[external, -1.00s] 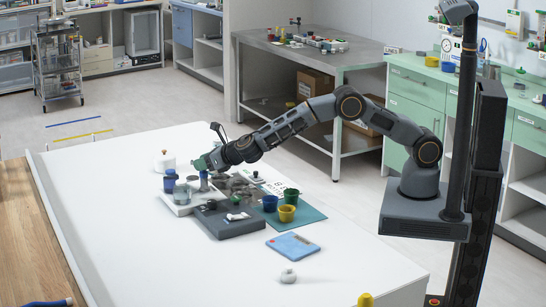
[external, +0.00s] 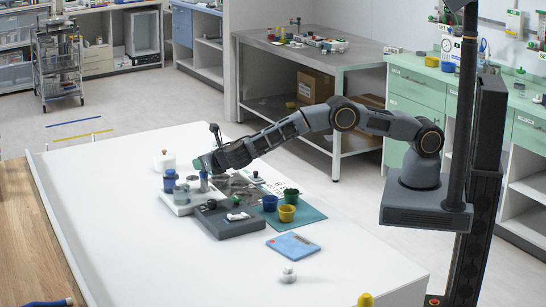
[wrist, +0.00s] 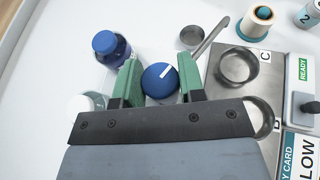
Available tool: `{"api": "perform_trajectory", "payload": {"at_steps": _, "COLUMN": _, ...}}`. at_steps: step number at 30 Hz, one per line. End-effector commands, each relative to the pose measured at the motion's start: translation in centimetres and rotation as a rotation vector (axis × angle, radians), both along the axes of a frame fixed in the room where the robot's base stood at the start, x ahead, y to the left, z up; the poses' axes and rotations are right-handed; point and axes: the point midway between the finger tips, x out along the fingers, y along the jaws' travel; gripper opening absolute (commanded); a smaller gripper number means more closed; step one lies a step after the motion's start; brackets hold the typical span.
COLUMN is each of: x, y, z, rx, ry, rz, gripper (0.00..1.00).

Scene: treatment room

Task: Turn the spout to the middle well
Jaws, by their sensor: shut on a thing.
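In the wrist view my gripper (wrist: 160,82) has its green fingers on either side of a round blue knob (wrist: 158,84) with a white pointer line. The line points to the upper right. A thin metal spout (wrist: 210,34) slants up and right beyond the knob, beside a small round metal cup (wrist: 189,36). Metal wells sit to the right: one by the letter C (wrist: 239,66), and another by B (wrist: 263,120), partly hidden by my gripper. Any further well is hidden. In the external view my gripper (external: 199,166) is over the white base (external: 180,209); the spout is unclear there.
A blue bottle (wrist: 109,46) stands close left of the gripper. A dark grey block (external: 230,225), a blue cup (external: 270,203) and a yellow cup (external: 287,213) stand nearer the camera. The white table's left and front areas are mostly clear.

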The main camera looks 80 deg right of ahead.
Motion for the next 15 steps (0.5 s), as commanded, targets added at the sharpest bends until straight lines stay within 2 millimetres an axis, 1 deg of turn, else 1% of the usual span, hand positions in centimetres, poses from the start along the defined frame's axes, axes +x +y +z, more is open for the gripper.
{"api": "perform_trajectory", "payload": {"at_steps": 6, "x": 0.02, "y": 0.04, "z": -0.18, "rx": 0.001, "ry": -0.001, "rz": -0.094, "gripper": 0.0}}
{"api": "perform_trajectory", "payload": {"at_steps": 15, "x": -0.01, "y": 0.0, "z": -0.1, "rx": -0.001, "ry": -0.001, "rz": -0.158, "gripper": 0.0}}
